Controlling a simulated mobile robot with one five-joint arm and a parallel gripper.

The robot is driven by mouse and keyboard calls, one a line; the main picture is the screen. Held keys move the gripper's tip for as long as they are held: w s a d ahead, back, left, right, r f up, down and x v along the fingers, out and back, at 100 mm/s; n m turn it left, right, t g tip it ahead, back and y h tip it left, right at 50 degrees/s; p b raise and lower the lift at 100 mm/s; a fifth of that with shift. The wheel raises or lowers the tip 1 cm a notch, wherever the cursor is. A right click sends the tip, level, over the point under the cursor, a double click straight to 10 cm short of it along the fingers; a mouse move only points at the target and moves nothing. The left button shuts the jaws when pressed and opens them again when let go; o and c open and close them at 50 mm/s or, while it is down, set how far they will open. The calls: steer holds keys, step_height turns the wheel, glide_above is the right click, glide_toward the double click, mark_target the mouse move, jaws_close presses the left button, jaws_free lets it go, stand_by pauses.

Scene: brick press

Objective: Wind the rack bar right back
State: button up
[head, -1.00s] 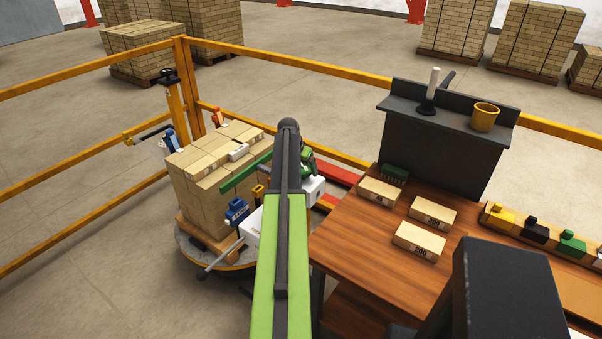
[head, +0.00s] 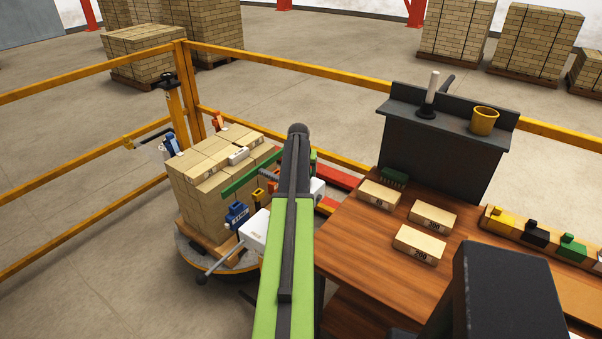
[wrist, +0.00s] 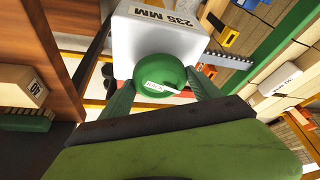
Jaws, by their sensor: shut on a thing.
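In the wrist view my gripper (wrist: 163,84) is shut on a round green knob (wrist: 158,72) with a small white label. The knob sits in front of a white housing (wrist: 160,35) marked "235 MM". The toothed grey rack bar (wrist: 228,60) sticks out to the right of the housing. In the head view the white housing (head: 318,190) shows partly beside my arm, and a short piece of the rack bar (head: 268,174) shows to its left. My gripper and the knob are largely hidden behind my arm there.
A green beam (head: 243,182) runs beside a stack of bricks (head: 205,192) on a round turntable. A blue-handled part (head: 237,215) and a white box (head: 254,232) stand near it. A wooden bench (head: 370,245) with several bricks lies to the right. Yellow rails (head: 90,170) enclose the area.

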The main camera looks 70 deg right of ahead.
steer(key=shift+w+n, duration=0.2)
steer(key=shift+n, duration=0.1)
steer(key=o, duration=1.4)
steer(key=shift+c, duration=0.2)
steer(key=shift+s, duration=0.1)
steer(key=shift+a+r+p, duration=0.15)
steer(key=shift+r+p, duration=0.35)
steer(key=p+v, duration=1.5)
steer(key=v, duration=0.1)
steer(key=shift+s+r, duration=0.15)
steer(key=shift+s, duration=0.1)
steer(key=shift+a, duration=0.15)
